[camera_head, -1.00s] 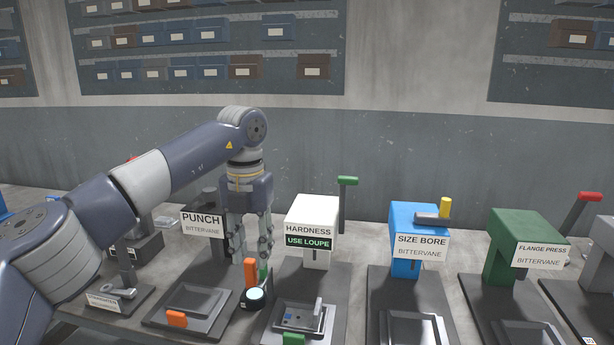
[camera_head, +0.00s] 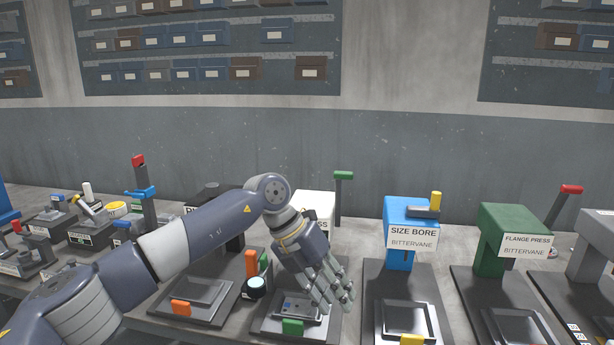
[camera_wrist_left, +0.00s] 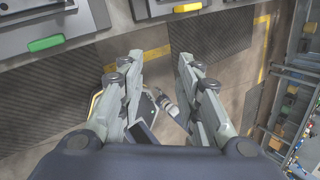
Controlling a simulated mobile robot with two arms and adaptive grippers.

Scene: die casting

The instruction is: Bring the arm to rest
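My left arm comes in from the left, with its elbow bent near the middle of the head view. My left gripper (camera_head: 340,300) hangs tilted down and right, in front of the white hardness tester (camera_head: 318,203) and over the right part of its dark base. In the left wrist view the two fingers of the left gripper (camera_wrist_left: 158,60) stand apart with nothing between them; the floor shows through the gap. The gripper partly hides the tester's label and plate. My right gripper is not in view.
The blue size bore station (camera_head: 400,262) is to the right, then the green flange press (camera_head: 498,262). Several small tools crowd the bench at left. A green tab (camera_wrist_left: 45,43) marks the bench edge.

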